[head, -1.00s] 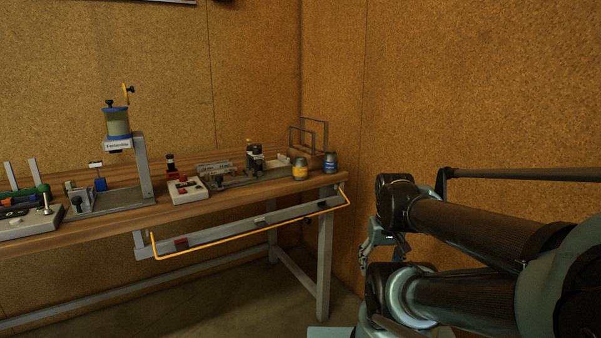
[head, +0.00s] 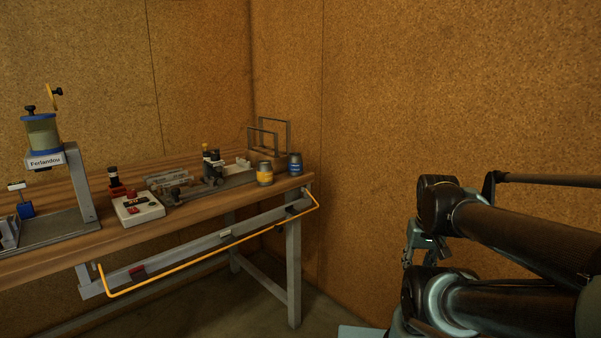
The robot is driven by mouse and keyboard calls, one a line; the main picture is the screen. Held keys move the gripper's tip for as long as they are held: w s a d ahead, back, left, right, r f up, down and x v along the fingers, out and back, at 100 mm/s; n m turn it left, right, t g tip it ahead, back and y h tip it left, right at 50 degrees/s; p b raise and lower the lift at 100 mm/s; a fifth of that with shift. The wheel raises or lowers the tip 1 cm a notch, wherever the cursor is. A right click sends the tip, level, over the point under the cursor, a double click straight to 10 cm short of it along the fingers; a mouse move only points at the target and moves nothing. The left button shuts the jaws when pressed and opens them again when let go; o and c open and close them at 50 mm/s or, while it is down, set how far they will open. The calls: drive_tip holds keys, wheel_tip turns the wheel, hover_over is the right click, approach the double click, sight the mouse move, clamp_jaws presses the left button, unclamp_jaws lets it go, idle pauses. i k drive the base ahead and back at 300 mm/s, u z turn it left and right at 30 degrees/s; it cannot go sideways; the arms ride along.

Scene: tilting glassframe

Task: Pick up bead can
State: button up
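Two small cans stand upright near the right end of the wooden workbench. One is a grey can with a yellow band (head: 264,174), near the front edge. The other is a darker can with a blue band (head: 295,164), just right of it at the corner. I cannot tell which one is the bead can, as the labels are too small to read. My gripper (head: 412,256) hangs in front of the right wall, right of the bench and well apart from both cans. It is partly hidden by my arm, and its fingers are too unclear to judge.
The workbench (head: 88,243) carries a white control box (head: 138,209), a metal fixture, a wire frame (head: 268,138) and a dispenser (head: 42,135). A yellow rail (head: 200,258) runs along its front. Cork-like walls close the back and right. Floor right of the bench looks clear.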

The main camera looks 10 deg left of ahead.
sight(264, 170)
drive_tip(key=z, duration=1.8)
drive_tip(key=k, duration=2.5)
drive_tip(key=u, duration=1.25)
drive_tip(key=i, duration=0.85)
